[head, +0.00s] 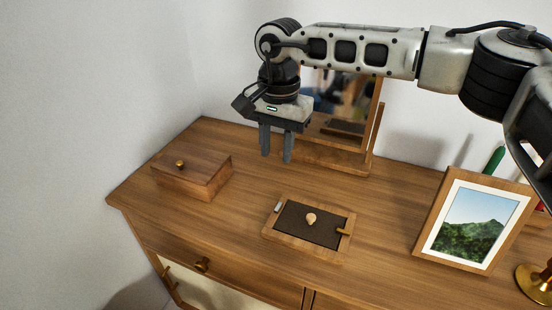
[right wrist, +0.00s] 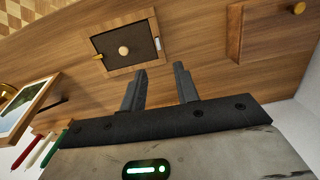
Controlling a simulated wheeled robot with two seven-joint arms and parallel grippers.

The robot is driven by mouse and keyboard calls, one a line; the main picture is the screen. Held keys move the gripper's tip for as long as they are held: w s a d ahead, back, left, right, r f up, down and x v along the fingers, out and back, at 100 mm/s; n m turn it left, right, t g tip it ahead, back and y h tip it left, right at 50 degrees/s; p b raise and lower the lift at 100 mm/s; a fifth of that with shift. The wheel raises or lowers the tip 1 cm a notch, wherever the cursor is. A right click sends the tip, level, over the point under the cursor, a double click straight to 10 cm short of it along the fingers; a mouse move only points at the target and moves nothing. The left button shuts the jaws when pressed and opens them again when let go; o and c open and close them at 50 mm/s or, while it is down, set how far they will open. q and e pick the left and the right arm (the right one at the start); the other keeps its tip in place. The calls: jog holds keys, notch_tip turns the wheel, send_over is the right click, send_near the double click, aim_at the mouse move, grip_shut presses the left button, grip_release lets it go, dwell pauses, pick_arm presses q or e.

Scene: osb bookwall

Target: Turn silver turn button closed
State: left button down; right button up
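A small wooden frame (head: 267,233) with a dark panel (head: 292,226) and a pale round knob (head: 311,218) lies flat on the dresser top. The silver turn button (head: 278,207) sits on the frame's left rail and appears to lie along it; it also shows small in the right wrist view (right wrist: 158,43). A brass turn button (head: 343,231) on the opposite rail points across onto the panel edge. My right gripper (head: 276,158) is open and empty, fingers pointing down, above and behind the silver button, apart from it. My left gripper is out of view.
A wooden box (head: 190,172) with a brass knob stands left on the dresser top (head: 240,195). A mirror (head: 345,100) stands behind the gripper. A picture frame (head: 472,223) and a brass base (head: 535,284) stand right. Wood around the panel frame is clear.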

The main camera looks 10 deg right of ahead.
aim_at(280, 204)
jog(key=f, duration=0.5)
jog(key=f+p, duration=0.1)
jog(key=f, duration=0.4)
jog(key=d+f+p, duration=0.1)
jog(key=f, duration=0.4)
jog(key=shift+w, duration=0.35)
jog(key=shift+c, duration=0.3)
jog(key=shift+r, duration=0.1)
grip_shut()
